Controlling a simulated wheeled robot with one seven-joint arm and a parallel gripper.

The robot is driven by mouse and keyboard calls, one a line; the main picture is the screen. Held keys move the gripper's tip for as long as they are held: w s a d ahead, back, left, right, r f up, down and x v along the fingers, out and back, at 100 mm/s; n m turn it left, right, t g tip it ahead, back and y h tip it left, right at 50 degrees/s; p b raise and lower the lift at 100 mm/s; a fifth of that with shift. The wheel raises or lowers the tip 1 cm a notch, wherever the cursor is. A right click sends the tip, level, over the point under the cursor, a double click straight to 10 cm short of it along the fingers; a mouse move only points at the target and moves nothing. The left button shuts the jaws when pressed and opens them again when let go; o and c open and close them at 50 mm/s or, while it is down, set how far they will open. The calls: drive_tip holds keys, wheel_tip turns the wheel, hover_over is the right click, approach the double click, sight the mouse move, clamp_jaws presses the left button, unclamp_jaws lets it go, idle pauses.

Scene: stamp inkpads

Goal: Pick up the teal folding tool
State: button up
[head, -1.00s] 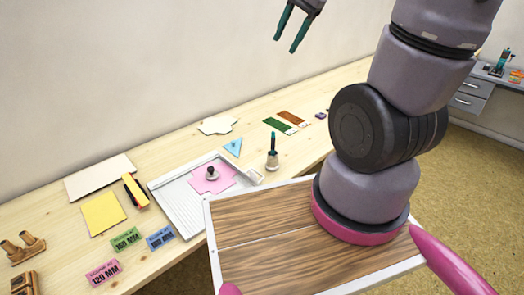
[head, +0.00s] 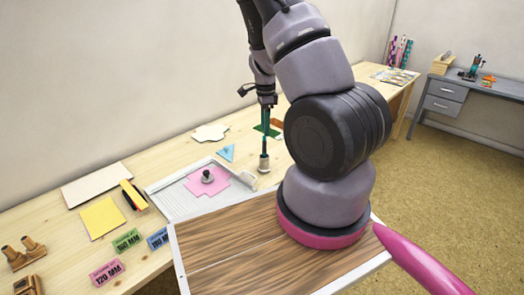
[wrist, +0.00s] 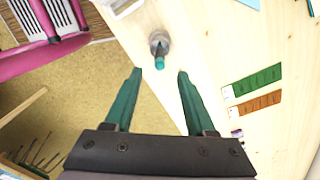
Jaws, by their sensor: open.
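The teal folding tool stands upright in a small light-coloured round holder (head: 264,163) on the wooden table. In the wrist view the tool's teal end (wrist: 160,63) points toward the camera from the grey holder (wrist: 158,40). My gripper (wrist: 160,73) is open and empty, with one teal finger to either side and the tool's end just past the fingertips, near the middle of the gap. In the head view my gripper (head: 265,122) points down over the holder. There the fingers and tool overlap in line, so the exact gap between them cannot be told.
A grey-white tray (head: 180,203) with a pink sheet (head: 222,186) and dark-knobbed stamp (head: 207,176) lies left of the holder. Green (wrist: 252,79) and brown (wrist: 257,105) strips lie to the right in the wrist view.

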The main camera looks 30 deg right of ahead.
hover_over(264, 157)
drive_tip(key=f, duration=0.8)
drive_tip(key=shift+w+d+f, duration=0.1)
drive_tip(key=shift+w+d, duration=0.15)
drive_tip(key=shift+w, duration=0.1)
clamp_jaws()
